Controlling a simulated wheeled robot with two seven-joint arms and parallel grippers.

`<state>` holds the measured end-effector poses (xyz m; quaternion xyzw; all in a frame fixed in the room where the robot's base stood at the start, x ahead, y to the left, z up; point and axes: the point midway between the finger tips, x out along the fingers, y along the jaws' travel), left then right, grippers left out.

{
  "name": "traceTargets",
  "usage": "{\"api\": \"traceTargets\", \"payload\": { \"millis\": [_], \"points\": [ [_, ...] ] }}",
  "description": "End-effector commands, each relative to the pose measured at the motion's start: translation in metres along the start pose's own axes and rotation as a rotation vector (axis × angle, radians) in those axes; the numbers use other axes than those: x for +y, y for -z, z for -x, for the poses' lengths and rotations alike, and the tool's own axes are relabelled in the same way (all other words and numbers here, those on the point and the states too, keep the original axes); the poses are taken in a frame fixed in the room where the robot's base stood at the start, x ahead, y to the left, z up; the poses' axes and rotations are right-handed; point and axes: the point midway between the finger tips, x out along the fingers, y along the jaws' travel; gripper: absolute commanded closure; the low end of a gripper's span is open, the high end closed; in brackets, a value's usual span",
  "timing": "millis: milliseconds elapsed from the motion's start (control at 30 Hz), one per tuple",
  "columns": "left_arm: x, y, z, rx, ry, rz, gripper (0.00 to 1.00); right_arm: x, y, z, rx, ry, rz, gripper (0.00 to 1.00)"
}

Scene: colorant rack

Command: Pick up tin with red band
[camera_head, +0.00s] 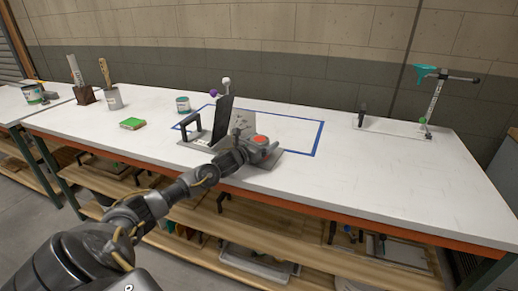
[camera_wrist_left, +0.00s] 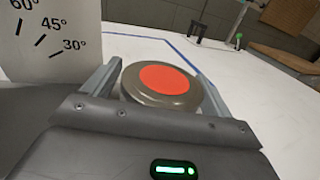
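A round tin (camera_head: 260,139) with a red disc on its grey-brown top is at the end of my left arm, above the front part of the table. In the left wrist view the tin (camera_wrist_left: 161,82) sits between the two fingers of my left gripper (camera_wrist_left: 162,92), which lie close against both its sides. My left gripper (camera_head: 262,146) looks shut on it. Its side is mostly hidden, so I cannot see a band, nor tell whether its bottom touches the stand. My right gripper is not in view.
Left of the tin stands a dark upright panel (camera_head: 222,120) with an angle-marked plate (camera_wrist_left: 45,40). The table's right side is mostly clear.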

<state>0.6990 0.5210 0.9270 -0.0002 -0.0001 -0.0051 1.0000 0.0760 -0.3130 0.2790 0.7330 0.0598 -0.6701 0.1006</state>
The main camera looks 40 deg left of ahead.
Motion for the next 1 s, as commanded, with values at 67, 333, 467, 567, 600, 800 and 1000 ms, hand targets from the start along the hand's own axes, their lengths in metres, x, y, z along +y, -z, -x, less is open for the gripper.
{"api": "traceTargets", "payload": {
  "millis": [67,333,467,567,600,800,1000],
  "points": [
    [0.0,0.0,0.0,0.0,0.0,0.0,0.26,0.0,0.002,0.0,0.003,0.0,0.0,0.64],
    [0.0,0.0,0.0,0.0,0.0,0.0,0.61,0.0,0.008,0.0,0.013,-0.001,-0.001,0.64],
    [0.001,-0.001,0.0,-0.001,-0.001,0.0,0.63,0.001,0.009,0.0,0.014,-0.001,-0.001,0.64],
    [0.0,-0.001,0.0,-0.001,0.0,0.0,0.63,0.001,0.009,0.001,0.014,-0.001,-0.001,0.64],
    [0.0,-0.002,0.0,-0.001,0.0,-0.001,0.63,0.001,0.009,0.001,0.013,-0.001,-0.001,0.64],
    [0.001,-0.018,0.0,-0.002,0.0,-0.002,0.63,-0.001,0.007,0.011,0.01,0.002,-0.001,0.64],
    [0.007,-0.057,0.014,0.001,-0.001,-0.006,0.63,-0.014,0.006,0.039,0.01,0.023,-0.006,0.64]
  ]
}}
